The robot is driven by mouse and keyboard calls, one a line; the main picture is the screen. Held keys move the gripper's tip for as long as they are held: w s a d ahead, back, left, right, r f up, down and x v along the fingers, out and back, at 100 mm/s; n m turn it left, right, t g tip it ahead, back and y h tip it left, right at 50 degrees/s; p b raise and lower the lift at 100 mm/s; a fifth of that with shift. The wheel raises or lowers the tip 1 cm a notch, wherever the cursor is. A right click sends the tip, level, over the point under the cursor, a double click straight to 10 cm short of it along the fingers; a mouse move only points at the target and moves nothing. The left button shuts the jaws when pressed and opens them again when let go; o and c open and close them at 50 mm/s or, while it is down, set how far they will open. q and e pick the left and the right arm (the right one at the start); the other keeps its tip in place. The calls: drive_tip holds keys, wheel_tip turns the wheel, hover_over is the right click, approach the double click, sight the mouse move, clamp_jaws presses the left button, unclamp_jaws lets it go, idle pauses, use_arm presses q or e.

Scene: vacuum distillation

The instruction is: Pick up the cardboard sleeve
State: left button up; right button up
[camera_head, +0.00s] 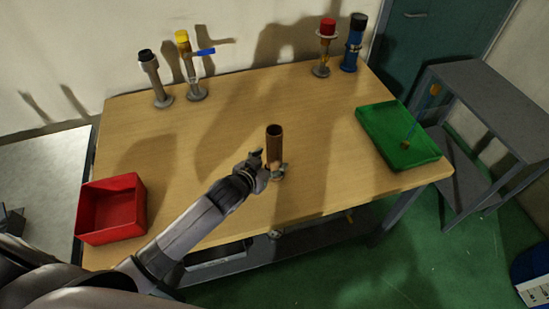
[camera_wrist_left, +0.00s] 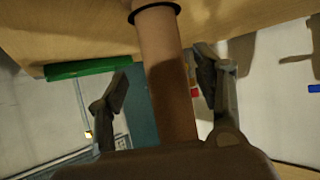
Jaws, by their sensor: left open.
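The cardboard sleeve (camera_head: 274,145) is a brown upright tube near the middle of the wooden table, with a dark opening on top. Its lower end sits at a small grey base. My left gripper (camera_head: 262,165) reaches in from the left and is at the sleeve's lower left side. In the left wrist view the sleeve (camera_wrist_left: 168,75) runs between the two spread fingers of the gripper (camera_wrist_left: 162,85), with a dark ring around its end at the top. The fingers are apart and gaps show beside the sleeve. My right gripper is not in view.
A red bin (camera_head: 112,208) stands at the table's left front. A green tray (camera_head: 385,125) lies at the right with a thin blue item. Capped bottles or fittings (camera_head: 190,70) stand at the back left, and red and blue ones (camera_head: 325,45) at the back right. The table (camera_head: 230,110) between is clear.

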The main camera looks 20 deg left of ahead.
sight(271, 160)
use_arm(q)
drive_tip(key=shift+a+p+x, duration=0.15)
drive_tip(key=shift+p+x, duration=0.15)
drive_tip(key=shift+x, duration=0.9)
drive_tip(key=shift+a+p+x, duration=0.1)
drive_tip(key=shift+p+x, duration=0.15)
drive_tip(key=shift+x, duration=0.9)
drive_tip(key=shift+f, duration=0.15)
drive_tip(key=shift+s, duration=0.1)
drive_tip(key=shift+c, duration=0.3)
drive_tip(key=c, duration=1.2)
